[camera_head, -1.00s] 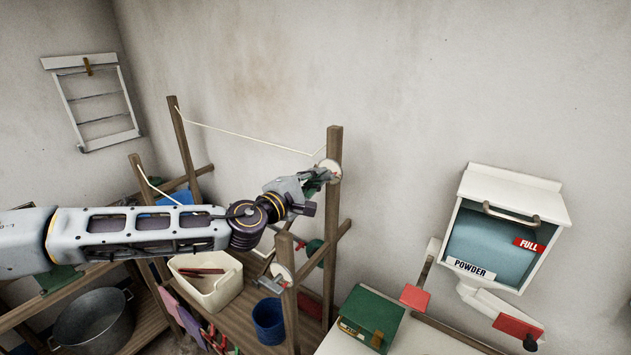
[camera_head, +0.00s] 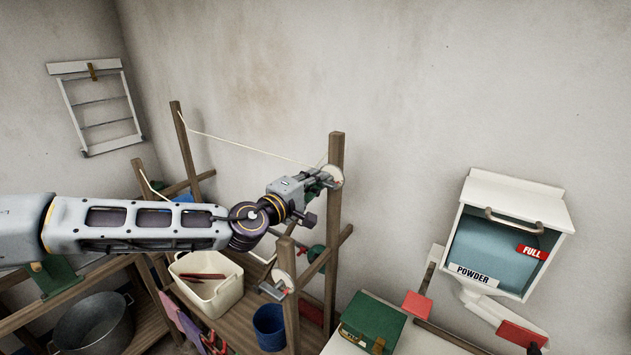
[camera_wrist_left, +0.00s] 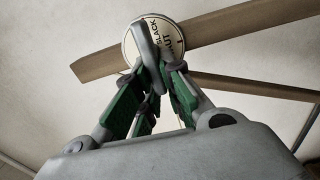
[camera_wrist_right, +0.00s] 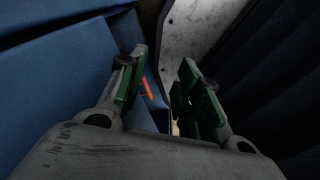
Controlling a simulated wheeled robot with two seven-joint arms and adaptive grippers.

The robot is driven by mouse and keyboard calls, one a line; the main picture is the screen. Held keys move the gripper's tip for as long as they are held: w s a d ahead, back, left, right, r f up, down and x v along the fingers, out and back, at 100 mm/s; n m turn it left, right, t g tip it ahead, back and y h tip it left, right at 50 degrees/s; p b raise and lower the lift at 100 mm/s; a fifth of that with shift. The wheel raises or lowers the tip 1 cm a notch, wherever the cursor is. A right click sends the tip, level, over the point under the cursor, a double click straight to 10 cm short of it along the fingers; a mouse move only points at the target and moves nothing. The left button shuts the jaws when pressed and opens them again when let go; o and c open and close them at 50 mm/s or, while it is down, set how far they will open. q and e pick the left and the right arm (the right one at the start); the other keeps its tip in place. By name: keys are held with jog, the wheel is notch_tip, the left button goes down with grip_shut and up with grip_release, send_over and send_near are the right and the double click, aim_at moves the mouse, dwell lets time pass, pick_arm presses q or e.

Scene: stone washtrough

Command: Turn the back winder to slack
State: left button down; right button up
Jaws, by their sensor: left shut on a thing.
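The back winder (camera_head: 334,173) is a round pale disc with a red mark, on the tall back wooden post. My left gripper (camera_head: 326,181) is at it. In the left wrist view the disc (camera_wrist_left: 131,45) carries partly covered lettering that seems to read "SLACK" and another word. My left fingers (camera_wrist_left: 156,65) are shut on the winder's grey handle (camera_wrist_left: 150,42), which crosses the disc's face. A cream line (camera_head: 250,149) runs from the left post towards the back winder. My right gripper (camera_wrist_right: 165,60) shows only in its wrist view, with fingers apart and nothing between them.
The front winder (camera_head: 285,277) is on the shorter front post (camera_head: 291,318). A cream tub (camera_head: 212,292) and blue bucket (camera_head: 268,326) stand on the shelf below. The powder box (camera_head: 512,235) hangs at right. Bare wall lies behind the back post.

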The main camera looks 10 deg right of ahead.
pick_arm(q)
jog(key=c, duration=1.5)
grip_release()
jog(key=shift+v, duration=6)
